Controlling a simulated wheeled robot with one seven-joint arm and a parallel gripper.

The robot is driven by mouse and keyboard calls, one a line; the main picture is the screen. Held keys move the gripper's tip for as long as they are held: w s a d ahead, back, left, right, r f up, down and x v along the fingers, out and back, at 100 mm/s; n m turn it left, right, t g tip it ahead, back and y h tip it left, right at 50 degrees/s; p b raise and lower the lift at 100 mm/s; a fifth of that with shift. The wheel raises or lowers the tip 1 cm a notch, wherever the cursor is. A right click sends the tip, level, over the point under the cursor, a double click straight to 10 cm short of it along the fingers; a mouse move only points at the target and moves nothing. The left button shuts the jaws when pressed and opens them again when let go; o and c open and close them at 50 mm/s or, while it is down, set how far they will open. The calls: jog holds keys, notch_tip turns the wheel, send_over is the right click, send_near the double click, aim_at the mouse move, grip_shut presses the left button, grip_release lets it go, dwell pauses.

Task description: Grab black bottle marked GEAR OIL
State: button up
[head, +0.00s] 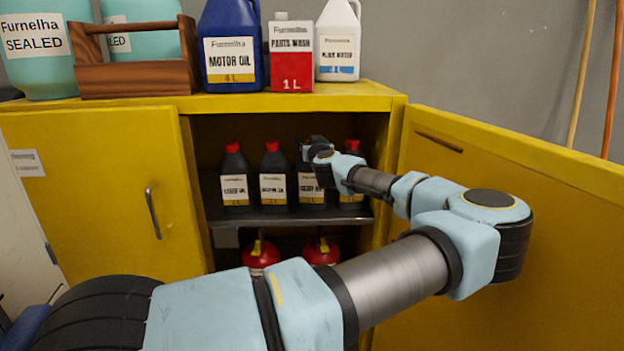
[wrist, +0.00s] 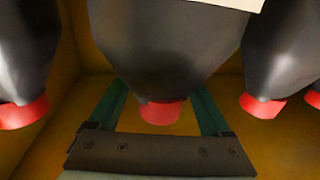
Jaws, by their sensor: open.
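Several black bottles with white and yellow labels stand in a row on the cabinet shelf. The two left ones, the far-left bottle (head: 235,178) and the bottle beside it (head: 273,180), show red caps. The label print is small, so I cannot surely tell which reads GEAR OIL. My gripper (head: 312,148) is at the top of the third bottle (head: 311,188) and hides its cap. In the wrist view, which looks upside down, my gripper (wrist: 160,104) is open, one finger on each side of a black bottle's (wrist: 165,60) red-capped top. I cannot tell whether they touch it.
The yellow cabinet's right door (head: 510,190) stands open beside my arm. Red cans (head: 261,255) stand below the shelf (head: 288,218). A blue motor oil jug (head: 231,25), a wooden carrier (head: 135,80) and other containers stand on top. Neighbouring bottles (wrist: 275,60) flank the gripper closely.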

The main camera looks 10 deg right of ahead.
jog(key=shift+c, duration=0.2)
grip_shut()
dwell(0.4)
dwell(0.3)
dwell(0.4)
jog(key=shift+r, duration=0.1)
